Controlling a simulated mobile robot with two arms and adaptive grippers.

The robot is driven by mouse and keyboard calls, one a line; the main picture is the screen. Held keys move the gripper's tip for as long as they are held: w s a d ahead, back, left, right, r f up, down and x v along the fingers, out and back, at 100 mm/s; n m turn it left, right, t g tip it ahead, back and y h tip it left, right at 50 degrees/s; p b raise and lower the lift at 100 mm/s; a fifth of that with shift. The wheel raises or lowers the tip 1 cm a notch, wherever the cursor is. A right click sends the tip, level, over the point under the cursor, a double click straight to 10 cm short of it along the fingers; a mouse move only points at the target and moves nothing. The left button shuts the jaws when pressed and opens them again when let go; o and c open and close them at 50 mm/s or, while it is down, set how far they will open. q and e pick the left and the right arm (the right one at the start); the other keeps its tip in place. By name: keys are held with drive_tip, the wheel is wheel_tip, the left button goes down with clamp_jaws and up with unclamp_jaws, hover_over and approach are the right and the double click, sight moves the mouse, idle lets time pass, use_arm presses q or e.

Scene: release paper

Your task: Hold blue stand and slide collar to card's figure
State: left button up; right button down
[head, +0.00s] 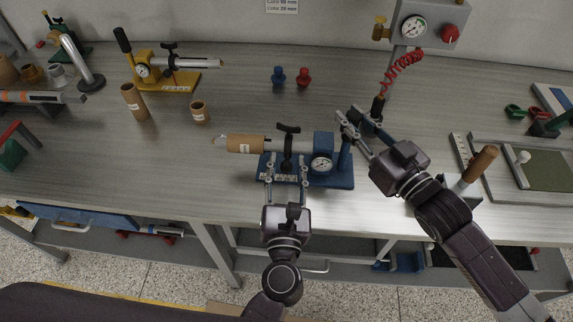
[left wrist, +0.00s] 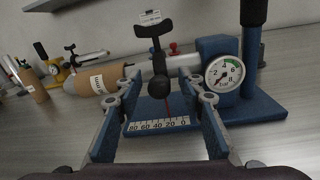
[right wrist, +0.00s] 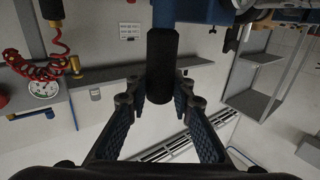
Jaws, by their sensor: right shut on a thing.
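The blue stand (head: 335,180) with a round gauge (head: 321,163) sits near the table's front edge. Its grey shaft points left and carries a brown cardboard core (head: 246,144). The black T-handled collar (head: 288,140) is on the shaft between core and gauge. In the left wrist view its red pointer (left wrist: 167,103) is near 20 on the scale (left wrist: 158,125). My left gripper (head: 287,160) is open, fingers either side of the collar, not visibly touching. My right gripper (head: 360,122) is shut on the stand's black handle (right wrist: 162,55). The wall card (head: 282,5) appears to read collar 20 mm, blurred.
A yellow stand (head: 165,82) is at the back left, near loose cardboard tubes (head: 134,102). A gauge box with a red coiled hose (head: 405,62) hangs behind my right gripper.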

use_arm(q)
drive_tip(key=shift+s, duration=0.1)
drive_tip(key=s, duration=1.1)
drive_tip(key=shift+s+d, duration=0.4)
drive_tip(key=shift+d, duration=0.05)
